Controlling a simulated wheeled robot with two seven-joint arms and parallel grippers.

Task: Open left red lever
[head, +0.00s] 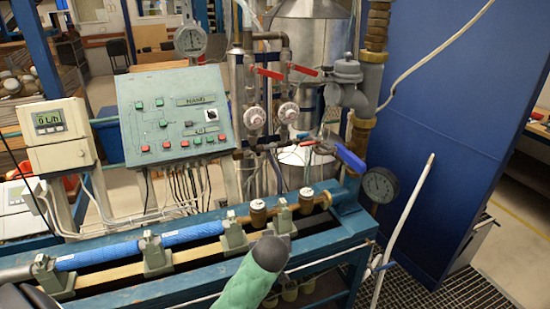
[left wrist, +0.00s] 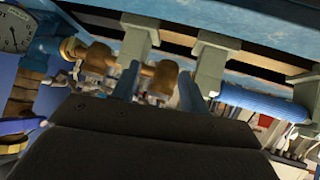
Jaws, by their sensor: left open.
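The left red lever (head: 268,73) sits on the upper left of two vertical pipes behind the bench, beside the green panel. It slants slightly down to the right. A second red lever (head: 303,69) is close to its right, at about the same height. In the left wrist view my left gripper (left wrist: 160,88) is open and empty, with two grey-blue fingers in front of the bench fittings. It is apart from both levers as far as I can see; no red lever can be made out in that view. My right gripper is not in view.
Two round white dials (head: 288,112) are below the levers. A blue handle (head: 350,158) and a pressure gauge (head: 380,185) stand to the right. The teal bench (head: 190,282) carries blue pipe (head: 193,234) and brass meters (head: 258,213). The green panel (head: 175,117) is left.

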